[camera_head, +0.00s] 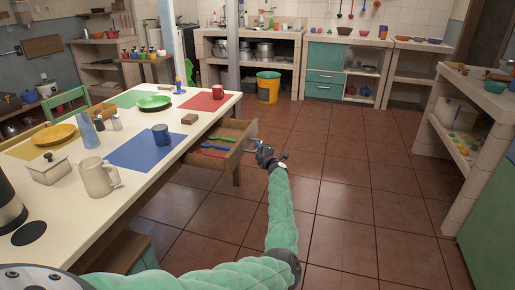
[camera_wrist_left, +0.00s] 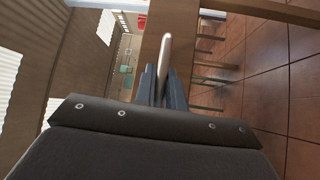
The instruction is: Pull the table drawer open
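The wooden table drawer (camera_head: 232,157) is pulled out from the side of the white-topped table (camera_head: 125,190), and colored cutlery (camera_head: 213,149) shows inside it. My left gripper (camera_head: 259,147) is at the front of the drawer, at its handle. In the left wrist view the light handle bar (camera_wrist_left: 164,55) stands between the two close-set fingers of my left gripper (camera_wrist_left: 163,85), and they appear shut on it. The wooden drawer front (camera_wrist_left: 173,18) is just beyond. My right gripper is not in view.
The table holds a blue mug (camera_head: 161,134), a white mug (camera_head: 98,178), a yellow plate (camera_head: 54,134) and a green plate (camera_head: 154,102). The tiled floor (camera_head: 340,190) right of the drawer is clear. A shelf unit (camera_head: 475,125) stands at the right.

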